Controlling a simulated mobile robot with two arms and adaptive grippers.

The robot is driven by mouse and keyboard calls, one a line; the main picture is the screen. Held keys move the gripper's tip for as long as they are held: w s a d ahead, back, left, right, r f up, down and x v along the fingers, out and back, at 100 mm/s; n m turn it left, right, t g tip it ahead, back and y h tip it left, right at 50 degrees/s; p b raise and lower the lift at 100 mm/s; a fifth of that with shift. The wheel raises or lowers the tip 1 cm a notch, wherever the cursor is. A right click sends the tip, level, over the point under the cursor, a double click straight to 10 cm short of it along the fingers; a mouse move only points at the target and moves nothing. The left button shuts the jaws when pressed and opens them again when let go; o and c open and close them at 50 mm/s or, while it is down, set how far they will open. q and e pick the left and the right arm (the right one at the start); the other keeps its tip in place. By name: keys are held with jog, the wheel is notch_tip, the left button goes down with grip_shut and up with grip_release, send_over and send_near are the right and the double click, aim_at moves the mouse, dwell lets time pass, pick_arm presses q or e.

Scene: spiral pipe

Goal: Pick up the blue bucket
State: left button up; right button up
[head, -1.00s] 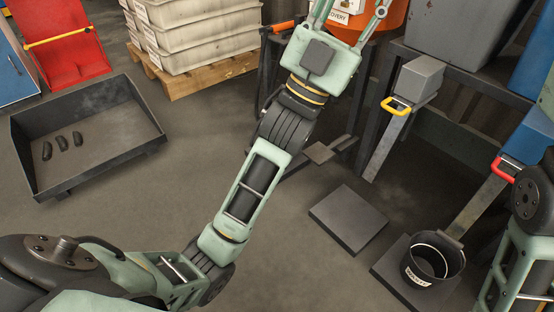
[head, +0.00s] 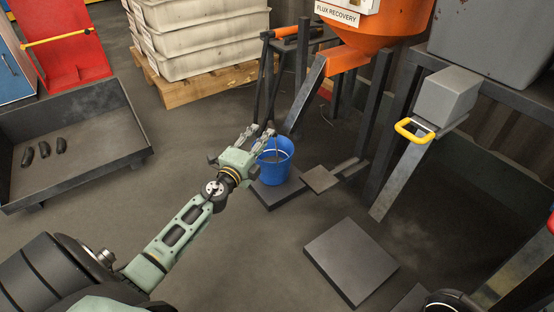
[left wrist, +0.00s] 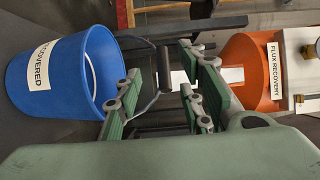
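The blue bucket (head: 277,172) stands upright on a dark square plate (head: 268,195) near the middle of the head view. In the left wrist view the bucket (left wrist: 62,72) is at the left with a white label, and its wire handle with a dark grip (left wrist: 163,68) is raised. My left gripper (head: 260,134) is at the bucket's upper left side in the head view. In the left wrist view the left gripper (left wrist: 160,92) has its green-padded fingers apart, with the handle grip showing between them. The fingers are not closed on it. My right gripper is not in view.
An orange hopper (head: 385,38) labelled FLUX RECOVERY is behind the bucket, with dark stand legs around it. A grey chute with a yellow handle (head: 413,129) stands to the right. A dark tray (head: 95,128) is at the left. An empty floor plate (head: 350,260) lies at the lower right.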

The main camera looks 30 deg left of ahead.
aim_at(272, 126)
pick_arm(q)
jog(key=w, duration=0.3)
jog(key=w+b, duration=0.1)
jog(key=w, duration=0.2)
jog(key=shift+w+d+r, duration=0.15)
jog(key=shift+w, duration=0.2)
grip_shut()
dwell(0.4)
jog(key=shift+r, duration=0.15)
